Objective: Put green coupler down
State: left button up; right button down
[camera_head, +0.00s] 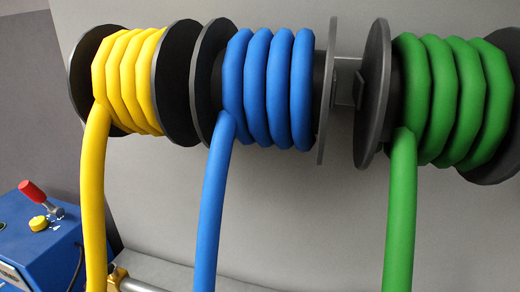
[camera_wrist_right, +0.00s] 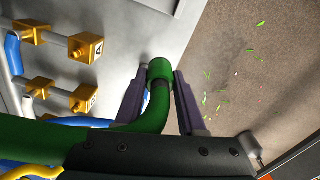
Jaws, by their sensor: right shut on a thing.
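The green coupler (camera_wrist_right: 160,71) is a dark green cylinder at the end of the green hose (camera_wrist_right: 153,112). In the right wrist view it sits between the two purple-grey fingers of my right gripper (camera_wrist_right: 162,76), which is shut on it. The green hose bends away to the lower left. In the head view the green hose (camera_head: 401,205) hangs from the right reel, with its lower end out of frame. Neither gripper shows in the head view, and my left gripper is in neither view.
Yellow (camera_head: 93,190) and blue (camera_head: 214,195) hoses hang from neighbouring reels. A blue machine (camera_head: 40,255) with a red-handled lever stands lower left. In the wrist view, several gold blocks on grey pipes (camera_wrist_right: 85,47) are at left. Brown floor (camera_wrist_right: 260,80) with green scraps lies right.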

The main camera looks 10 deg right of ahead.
notch_tip(320, 180, down, 12)
jog(key=b, duration=0.2)
jog(key=shift+r+b, duration=0.25)
jog(key=shift+b, duration=0.1)
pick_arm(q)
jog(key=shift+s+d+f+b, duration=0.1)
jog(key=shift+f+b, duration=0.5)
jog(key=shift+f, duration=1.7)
pick_arm(e)
jog(key=shift+f, duration=1.85)
jog(key=shift+f, duration=0.15)
jog(key=c, duration=0.5)
grip_release()
jog(key=shift+r, duration=0.55)
notch_tip(320, 180, up, 10)
jog(key=p, duration=0.4)
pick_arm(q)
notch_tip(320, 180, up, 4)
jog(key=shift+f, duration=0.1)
pick_arm(e)
jog(key=w+d+r+m+t, duration=0.3)
jog(key=w+d+r+m, duration=0.7)
jog(key=w+d+m, duration=0.4)
jog(key=shift+w+d+t, duration=0.2)
jog(key=shift+d+t, duration=0.1)
jog(key=shift+d, duration=0.45)
